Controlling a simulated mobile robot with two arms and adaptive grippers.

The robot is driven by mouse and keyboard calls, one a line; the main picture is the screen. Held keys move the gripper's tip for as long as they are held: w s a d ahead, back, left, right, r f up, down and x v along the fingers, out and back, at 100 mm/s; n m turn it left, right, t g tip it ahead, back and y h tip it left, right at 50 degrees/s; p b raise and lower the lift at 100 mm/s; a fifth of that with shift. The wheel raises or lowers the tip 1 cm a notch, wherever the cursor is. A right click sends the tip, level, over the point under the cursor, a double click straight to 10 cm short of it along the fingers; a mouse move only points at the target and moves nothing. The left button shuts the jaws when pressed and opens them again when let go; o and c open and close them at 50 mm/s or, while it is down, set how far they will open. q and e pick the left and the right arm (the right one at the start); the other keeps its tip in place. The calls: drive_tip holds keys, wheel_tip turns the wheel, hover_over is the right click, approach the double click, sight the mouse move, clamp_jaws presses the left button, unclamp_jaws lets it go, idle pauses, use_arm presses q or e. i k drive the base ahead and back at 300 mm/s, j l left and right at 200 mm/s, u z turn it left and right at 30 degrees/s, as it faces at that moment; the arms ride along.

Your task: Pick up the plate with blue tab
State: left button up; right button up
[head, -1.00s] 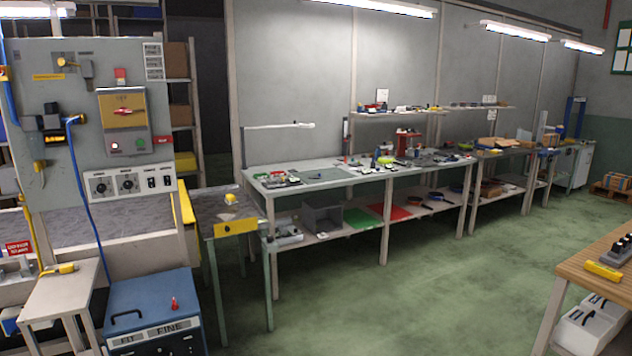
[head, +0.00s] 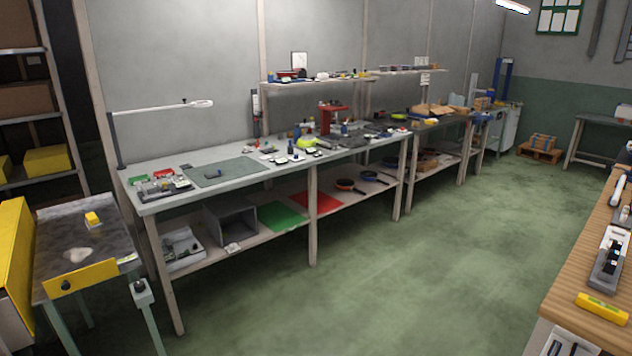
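I cannot make out a plate with a blue tab in the head view. The long grey workbench (head: 190,207) runs along the wall with many small items on top, several of them too small to identify. On its lower shelf lie a dark round pan-like item with an orange-red rim (head: 345,185) and a dark one with some blue (head: 370,176). Neither of my grippers is in view.
A small table (head: 78,275) with a yellow front plate stands at the left. A wooden bench (head: 590,270) with a yellow level (head: 602,308) stands at the right. Green floor (head: 400,280) is open between them. A pallet (head: 540,150) lies far back.

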sight(219, 174)
drive_tip(key=i, duration=1.35)
drive_tip(key=i+l+u, duration=0.1)
drive_tip(key=i, duration=1.3)
